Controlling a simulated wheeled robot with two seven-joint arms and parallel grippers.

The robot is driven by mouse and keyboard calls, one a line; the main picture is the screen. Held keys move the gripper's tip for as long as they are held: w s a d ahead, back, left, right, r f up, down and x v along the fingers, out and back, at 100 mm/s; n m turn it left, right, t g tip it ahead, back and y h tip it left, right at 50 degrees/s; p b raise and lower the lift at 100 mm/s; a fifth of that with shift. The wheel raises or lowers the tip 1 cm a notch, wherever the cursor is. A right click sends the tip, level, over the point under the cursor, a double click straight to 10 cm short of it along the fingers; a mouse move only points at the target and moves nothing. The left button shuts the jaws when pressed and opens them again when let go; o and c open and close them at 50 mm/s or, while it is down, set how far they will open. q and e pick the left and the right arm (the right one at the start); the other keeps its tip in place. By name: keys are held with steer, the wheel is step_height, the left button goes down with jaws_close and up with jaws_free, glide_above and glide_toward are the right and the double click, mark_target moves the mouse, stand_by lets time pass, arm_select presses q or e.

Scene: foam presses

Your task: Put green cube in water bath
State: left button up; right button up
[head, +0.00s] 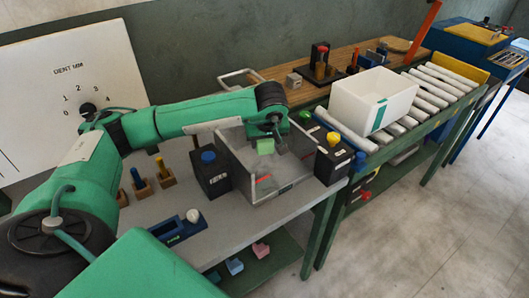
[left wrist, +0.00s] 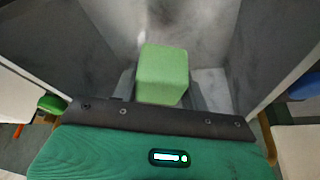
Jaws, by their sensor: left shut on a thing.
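The green cube (head: 265,146) is held by my left gripper (head: 268,142), which is shut on it. The cube is above the clear-walled box (head: 278,186) on the grey table, at or just inside its open top. In the left wrist view the cube (left wrist: 162,74) sits between the dark fingers (left wrist: 162,90), with grey box walls around it. A reddish mark shows low in the box. I cannot make out any water, nor a label that names the box as the water bath. My right gripper does not show.
A dark block with a blue knob (head: 212,172) stands left of the box, and another with a yellow knob (head: 333,156) stands right. A white bin (head: 360,100) rests on the roller conveyor (head: 425,92). Small posts (head: 165,172) and a blue fixture (head: 180,228) are on the table.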

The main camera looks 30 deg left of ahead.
mark_target(265, 163)
arm_select(q)
steer(key=shift+f, duration=0.75)
step_height(265, 163, down, 4)
steer(key=shift+f+p, duration=0.1)
steer(key=shift+p, duration=0.3)
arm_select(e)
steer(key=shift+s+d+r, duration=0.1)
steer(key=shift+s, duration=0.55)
arm_select(q)
steer(key=shift+f, duration=0.1)
steer(key=o, duration=1)
steer(key=shift+c, duration=0.2)
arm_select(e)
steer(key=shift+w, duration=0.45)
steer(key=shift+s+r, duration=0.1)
